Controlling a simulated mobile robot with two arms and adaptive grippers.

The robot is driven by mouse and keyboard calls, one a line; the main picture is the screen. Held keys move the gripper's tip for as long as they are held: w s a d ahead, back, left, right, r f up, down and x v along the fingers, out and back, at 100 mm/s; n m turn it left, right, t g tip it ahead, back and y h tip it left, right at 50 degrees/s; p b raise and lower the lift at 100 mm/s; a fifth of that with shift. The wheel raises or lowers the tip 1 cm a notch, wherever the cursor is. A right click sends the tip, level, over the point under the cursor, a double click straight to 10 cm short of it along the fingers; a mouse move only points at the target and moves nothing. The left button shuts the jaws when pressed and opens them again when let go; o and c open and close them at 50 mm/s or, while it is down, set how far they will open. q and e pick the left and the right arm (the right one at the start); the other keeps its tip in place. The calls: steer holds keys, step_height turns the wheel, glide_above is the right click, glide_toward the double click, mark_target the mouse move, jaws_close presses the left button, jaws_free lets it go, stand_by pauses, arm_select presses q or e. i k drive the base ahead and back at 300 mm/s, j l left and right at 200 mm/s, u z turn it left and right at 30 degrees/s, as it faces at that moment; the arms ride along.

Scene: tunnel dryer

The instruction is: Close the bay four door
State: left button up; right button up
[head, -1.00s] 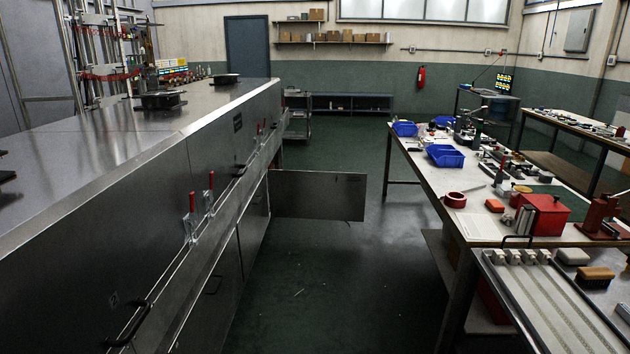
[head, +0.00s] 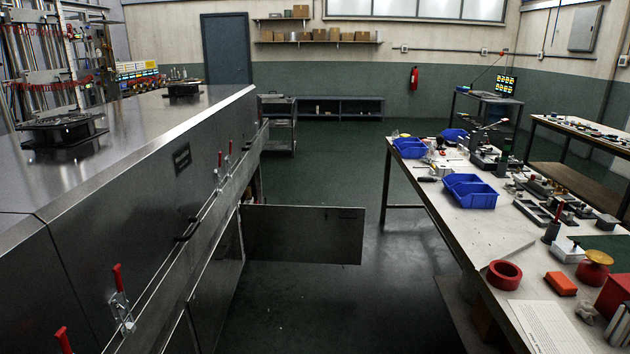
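A flat dark metal door (head: 303,235) stands open in the head view. It sticks out to the right from the lower side of the long steel dryer (head: 135,185), across the aisle. I cannot read a bay number on it, so I cannot tell for sure that it is bay four. The opening behind it is mostly hidden by the dryer's side. Neither of my grippers is in view.
A workbench (head: 480,232) with blue bins (head: 469,190) and tools runs along the right. Red-handled clamps (head: 121,300) and dark handles (head: 187,229) stick out from the dryer's side. The green floor (head: 300,310) between is clear up to the open door.

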mark_target(302, 234)
steer(key=i+j, duration=0.15)
steer(key=i, duration=0.35)
steer(key=i+j, duration=0.15)
steer(key=i, duration=0.4)
steer(key=i+j, duration=0.15)
steer(key=i, duration=0.35)
steer(key=i+l, duration=0.1)
steer(key=i, duration=0.6)
steer(key=l+z, duration=0.05)
